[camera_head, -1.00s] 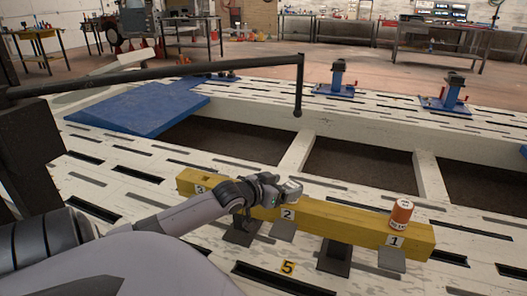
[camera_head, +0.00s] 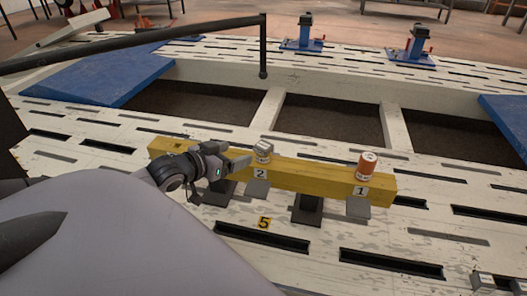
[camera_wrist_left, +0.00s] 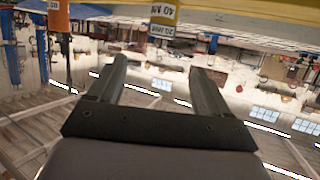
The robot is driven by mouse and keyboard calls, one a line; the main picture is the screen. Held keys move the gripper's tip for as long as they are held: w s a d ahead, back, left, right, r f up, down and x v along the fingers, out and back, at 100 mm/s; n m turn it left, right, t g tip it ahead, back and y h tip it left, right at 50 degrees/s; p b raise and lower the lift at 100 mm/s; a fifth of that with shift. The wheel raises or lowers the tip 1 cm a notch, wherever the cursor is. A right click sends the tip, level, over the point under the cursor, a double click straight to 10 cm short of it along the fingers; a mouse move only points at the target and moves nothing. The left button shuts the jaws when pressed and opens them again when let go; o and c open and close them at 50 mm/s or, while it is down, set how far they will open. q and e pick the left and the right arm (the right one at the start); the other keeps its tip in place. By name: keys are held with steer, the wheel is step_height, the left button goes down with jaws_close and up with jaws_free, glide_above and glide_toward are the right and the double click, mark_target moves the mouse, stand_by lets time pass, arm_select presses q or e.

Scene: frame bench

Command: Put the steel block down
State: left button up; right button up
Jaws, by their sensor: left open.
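In the left wrist view, which is upside down, the open fingers of my left gripper (camera_wrist_left: 165,75) have an empty gap. My right gripper is not in view.
An orange and white can (camera_head: 366,165) stands on the beam above the number 1 plate (camera_head: 360,191). A yellow number 5 marker (camera_head: 264,223) lies on the slotted white bench in front. Small grey objects (camera_head: 483,282) sit at the lower right. Blue stands (camera_head: 303,35) are behind.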

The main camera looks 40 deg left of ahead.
arm_select(q)
steer(key=s+d+f+m+g+h, duration=0.1)
steer(key=s+d+f, duration=0.2)
steer(key=d, duration=0.6)
steer(key=s+d+f+m+g+h, duration=0.1)
steer(key=s+d+f, duration=0.3)
steer(key=d, duration=0.6)
steer(key=s+d+f+m+g+h, duration=0.1)
steer(key=s+d+f, duration=0.3)
steer(key=d, duration=0.6)
steer(key=shift+f+h, duration=0.4)
steer(key=shift+f, duration=0.45)
steer(key=shift+r, duration=0.1)
